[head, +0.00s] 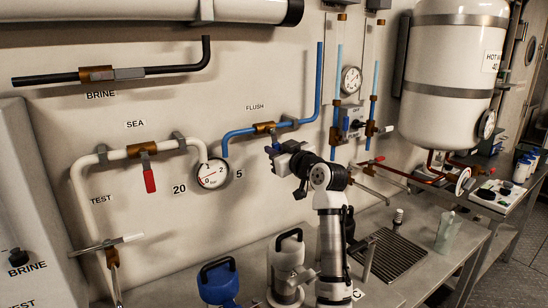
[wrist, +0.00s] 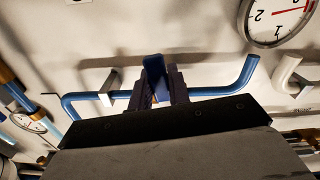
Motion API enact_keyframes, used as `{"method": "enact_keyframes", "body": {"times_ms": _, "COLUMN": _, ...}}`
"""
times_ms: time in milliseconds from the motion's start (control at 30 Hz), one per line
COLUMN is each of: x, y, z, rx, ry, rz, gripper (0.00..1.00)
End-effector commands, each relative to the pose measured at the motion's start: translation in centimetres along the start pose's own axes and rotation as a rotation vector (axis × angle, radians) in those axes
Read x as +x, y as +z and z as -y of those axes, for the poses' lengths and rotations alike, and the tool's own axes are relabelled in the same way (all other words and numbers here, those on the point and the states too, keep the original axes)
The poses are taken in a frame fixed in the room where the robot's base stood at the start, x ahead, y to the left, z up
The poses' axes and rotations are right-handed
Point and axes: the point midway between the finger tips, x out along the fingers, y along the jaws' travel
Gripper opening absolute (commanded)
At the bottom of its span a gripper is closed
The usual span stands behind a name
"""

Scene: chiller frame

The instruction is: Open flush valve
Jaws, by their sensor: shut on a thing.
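The flush valve (head: 264,127) is a brass body in the blue pipe (head: 238,134) on the wall, under the FLUSH label (head: 255,107). My gripper (head: 272,150) is just below the valve body. In the wrist view, which is upside down, the dark fingers of my gripper (wrist: 161,85) are on both sides of a blue lever (wrist: 154,66), shut on it. The lever's tip sticks out beyond the fingers. The blue pipe (wrist: 215,92) runs behind them. The brass body is hidden in the wrist view by the gripper.
A pressure gauge (head: 212,173) is left of my gripper, near the white SEA pipe (head: 114,155) with its red-handled valve (head: 149,181). A blue jug (head: 218,284) and a metal kettle-like vessel (head: 287,262) stand on the counter below. Thin vertical tubes (head: 374,95) are on the right.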

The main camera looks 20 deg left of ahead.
Motion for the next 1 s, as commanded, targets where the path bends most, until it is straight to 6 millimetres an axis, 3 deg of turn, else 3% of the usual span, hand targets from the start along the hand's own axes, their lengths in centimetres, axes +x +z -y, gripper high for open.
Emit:
{"method": "enact_keyframes", "body": {"times_ms": 367, "x": -0.1, "y": 0.0, "z": -1.8, "rx": -0.349, "ry": 0.002, "rz": -0.001, "gripper": 0.0}}
{"method": "enact_keyframes", "body": {"times_ms": 1000, "x": -0.1, "y": -2.3, "z": -4.3, "rx": -0.956, "ry": 0.002, "rz": 0.0, "gripper": 0.0}}
